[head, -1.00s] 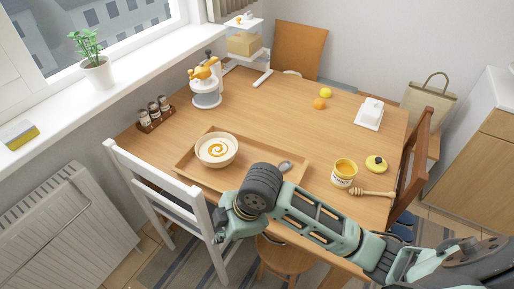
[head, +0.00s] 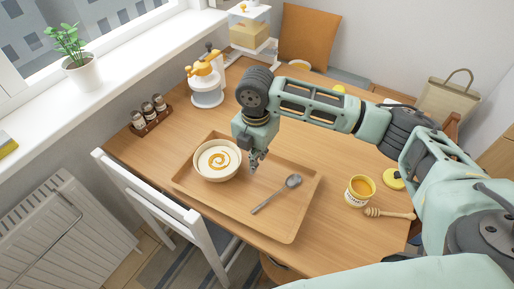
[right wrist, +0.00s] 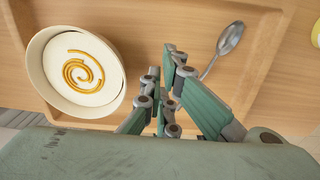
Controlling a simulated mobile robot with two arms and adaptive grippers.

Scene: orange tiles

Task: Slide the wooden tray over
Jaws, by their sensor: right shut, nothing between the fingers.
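The wooden tray (head: 218,204) lies on the table near its front edge. A white bowl with an orange swirl (head: 217,160) stands on its left part, and a metal spoon (head: 276,194) lies on its right part. My right gripper (head: 253,166) is shut and empty, pointing down over the tray just right of the bowl. In the right wrist view the closed fingers (right wrist: 172,62) show between the bowl (right wrist: 76,72) and the spoon (right wrist: 229,40), above the tray (right wrist: 181,15). I cannot tell whether the fingertips touch the tray. My left gripper is not in view.
An open honey jar (head: 359,190), its yellow lid (head: 394,179) and a dipper (head: 389,214) are right of the tray. A spice rack (head: 151,121) and an orange-topped juicer (head: 207,85) stand behind left. A white chair (head: 150,196) stands at the front left.

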